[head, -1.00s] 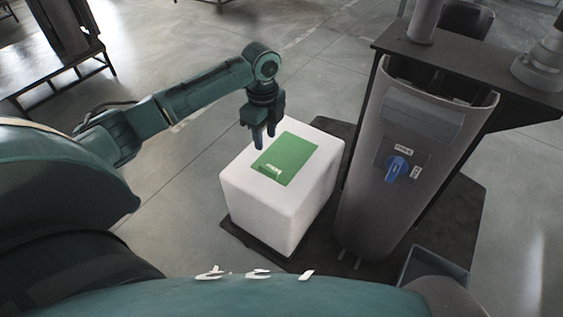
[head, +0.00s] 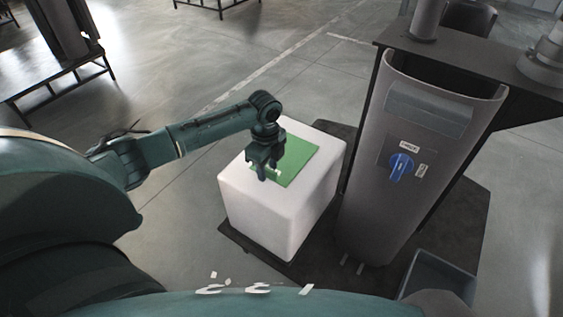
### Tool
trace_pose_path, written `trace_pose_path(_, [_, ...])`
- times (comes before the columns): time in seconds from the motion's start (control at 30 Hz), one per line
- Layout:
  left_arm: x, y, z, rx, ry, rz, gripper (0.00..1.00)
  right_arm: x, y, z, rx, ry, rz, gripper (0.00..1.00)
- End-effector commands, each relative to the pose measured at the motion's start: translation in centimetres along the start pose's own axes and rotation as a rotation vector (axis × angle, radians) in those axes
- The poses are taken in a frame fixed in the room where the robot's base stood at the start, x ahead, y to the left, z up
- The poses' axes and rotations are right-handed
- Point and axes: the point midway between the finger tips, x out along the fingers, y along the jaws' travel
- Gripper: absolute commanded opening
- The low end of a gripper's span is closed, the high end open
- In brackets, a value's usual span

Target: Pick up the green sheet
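The green sheet (head: 299,161) lies flat on top of a white block (head: 272,213) in the middle of the head view. My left gripper (head: 267,176) points down over the left part of the sheet and hides some of it. Its two fingers look apart, with a gap between the tips. I cannot tell whether the fingertips touch the sheet. My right gripper is not in view.
A grey column housing with a blue knob (head: 400,166) stands close to the right of the block. A dark tabletop (head: 520,84) is behind it. An open grey bin (head: 440,275) sits at lower right. The floor left of the block is clear.

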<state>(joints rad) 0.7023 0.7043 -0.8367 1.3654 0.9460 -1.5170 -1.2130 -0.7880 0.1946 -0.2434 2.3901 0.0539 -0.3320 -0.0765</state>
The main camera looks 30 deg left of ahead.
Motion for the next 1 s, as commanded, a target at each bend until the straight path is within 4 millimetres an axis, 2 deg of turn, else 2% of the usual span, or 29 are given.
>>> trace_pose_path(0.13, [-0.09,-0.01,-0.01,0.0,0.0,0.0,0.36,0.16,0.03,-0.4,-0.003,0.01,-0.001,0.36])
trace_pose_path(0.57, [-0.13,-0.01,0.0,0.0,0.0,0.0,0.0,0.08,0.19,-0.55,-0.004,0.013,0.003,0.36])
trace_pose_path(1.0, [-0.31,-0.03,0.01,0.0,0.0,-0.001,0.0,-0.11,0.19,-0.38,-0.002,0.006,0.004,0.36])
